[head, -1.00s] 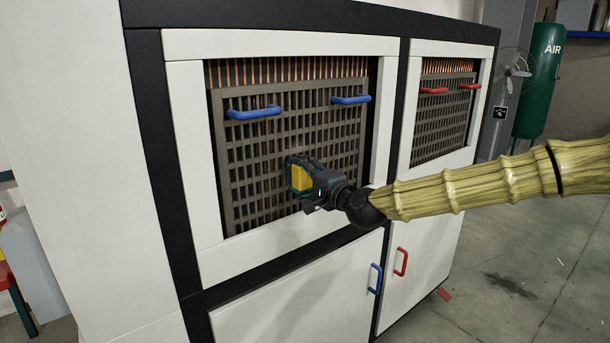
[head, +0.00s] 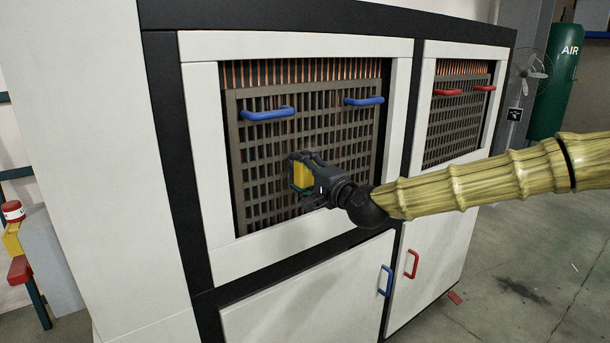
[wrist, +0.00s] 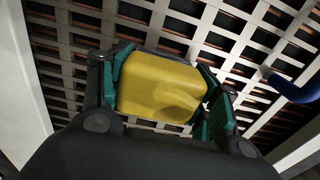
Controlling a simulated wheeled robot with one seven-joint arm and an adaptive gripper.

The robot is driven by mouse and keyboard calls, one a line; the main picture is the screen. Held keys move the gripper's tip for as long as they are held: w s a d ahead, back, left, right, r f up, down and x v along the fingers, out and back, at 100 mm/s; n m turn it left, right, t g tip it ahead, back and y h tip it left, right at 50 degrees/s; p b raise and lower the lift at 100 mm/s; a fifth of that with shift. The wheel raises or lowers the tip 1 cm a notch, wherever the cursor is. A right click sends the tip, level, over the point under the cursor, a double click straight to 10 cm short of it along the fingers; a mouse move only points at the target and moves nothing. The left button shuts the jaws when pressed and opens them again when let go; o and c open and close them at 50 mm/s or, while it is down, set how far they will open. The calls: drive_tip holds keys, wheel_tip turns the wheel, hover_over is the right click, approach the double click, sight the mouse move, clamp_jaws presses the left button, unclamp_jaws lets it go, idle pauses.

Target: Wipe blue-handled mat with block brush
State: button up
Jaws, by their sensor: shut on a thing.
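The blue-handled mat (head: 340,128) is a grey-brown grid standing upright in the left opening of a white cabinet. It has a left blue handle (head: 268,114) and a right blue handle (head: 363,101) near its top. My gripper (head: 298,172) is in front of the mat's lower middle. It is shut on a yellow block (wrist: 160,88), the block brush, held between its green-padded fingers. The grid also shows close behind the block in the wrist view (wrist: 235,42). The brush's far face is hidden, so I cannot tell whether it touches the mat.
A second grid (head: 457,120) with red handles stands in the right opening. Cabinet doors below carry a blue handle (head: 386,281) and a red handle (head: 411,264). A green air tank (head: 556,85) and a fan stand at the right. The floor at the right is mostly clear.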

sight(318, 149)
drive_tip(key=w+d, duration=0.1)
drive_tip(key=d, duration=0.1)
drive_tip(key=w+d+b, duration=0.1)
drive_tip(key=w+d, duration=0.1)
drive_tip(key=w+d+r+b, duration=0.1)
drive_tip(key=d, duration=0.1)
drive_tip(key=shift+w, duration=0.25)
drive_tip(key=shift+r, duration=0.4)
drive_tip(key=shift+s+a, duration=1.25)
drive_tip(key=shift+a, duration=0.3)
drive_tip(key=shift+s+a, duration=0.5)
drive_tip(key=shift+a, duration=0.25)
drive_tip(key=shift+s+a, duration=0.45)
drive_tip(key=shift+a, duration=0.25)
drive_tip(key=shift+r, duration=0.9)
drive_tip(key=shift+w+d+b, duration=0.3)
drive_tip(key=shift+w+d, duration=0.4)
drive_tip(key=shift+d, duration=0.3)
drive_tip(key=shift+w+d+b, duration=0.35)
drive_tip(key=shift+w+d, duration=0.4)
drive_tip(key=shift+d, duration=0.25)
drive_tip(key=shift+w+d+b, duration=0.3)
drive_tip(key=shift+w+d, duration=0.4)
drive_tip(key=shift+d, duration=0.3)
